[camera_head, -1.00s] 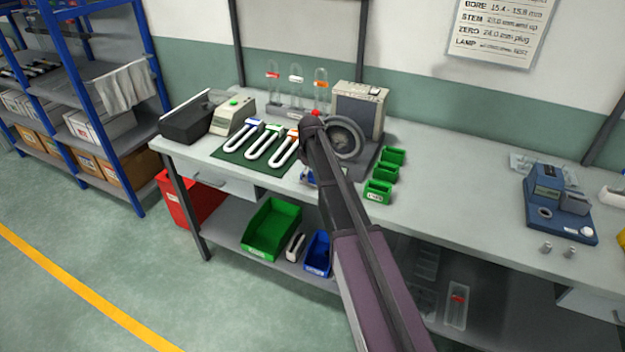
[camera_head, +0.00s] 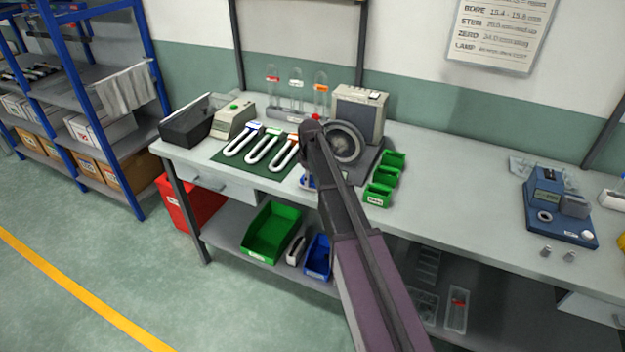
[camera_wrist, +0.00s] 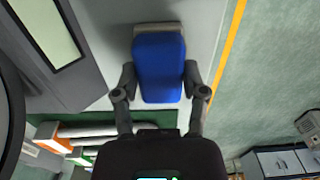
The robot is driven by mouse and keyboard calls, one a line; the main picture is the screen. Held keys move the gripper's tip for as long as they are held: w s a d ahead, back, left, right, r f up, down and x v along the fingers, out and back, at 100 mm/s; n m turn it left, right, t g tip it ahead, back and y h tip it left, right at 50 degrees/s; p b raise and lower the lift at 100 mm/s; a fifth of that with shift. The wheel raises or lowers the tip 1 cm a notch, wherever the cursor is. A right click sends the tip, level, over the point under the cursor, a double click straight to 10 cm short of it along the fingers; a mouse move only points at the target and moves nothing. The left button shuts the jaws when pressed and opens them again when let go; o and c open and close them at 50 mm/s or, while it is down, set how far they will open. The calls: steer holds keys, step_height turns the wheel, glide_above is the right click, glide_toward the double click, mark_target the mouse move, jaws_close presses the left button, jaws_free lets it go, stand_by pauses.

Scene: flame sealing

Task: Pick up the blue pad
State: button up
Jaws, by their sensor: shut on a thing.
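The blue pad (camera_wrist: 158,68) is a rounded blue block with a grey strip along its far end, seen in the wrist view. My gripper (camera_wrist: 158,84) has one finger on each side of the pad and is shut on it. In the head view my arm hides most of the gripper and pad; a small bit of blue and white shows beside the arm at the bench's front edge. I cannot tell whether the pad is clear of the bench top.
A green mat (camera_head: 231,153) with white U-shaped tubes lies left of my arm. The grey machine (camera_head: 358,112) with a round opening stands close behind it. Small green bins (camera_head: 379,195) are on the right.

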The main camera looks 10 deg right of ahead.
steer(key=shift+r+p, duration=1.35)
steer(key=shift+r, duration=0.1)
steer(key=s+r+p, duration=0.2)
steer(key=s, duration=1.4)
steer(key=shift+d, duration=0.15)
steer(key=o, duration=0.6)
steer(key=c, duration=0.5)
steer(key=shift+o, duration=0.2)
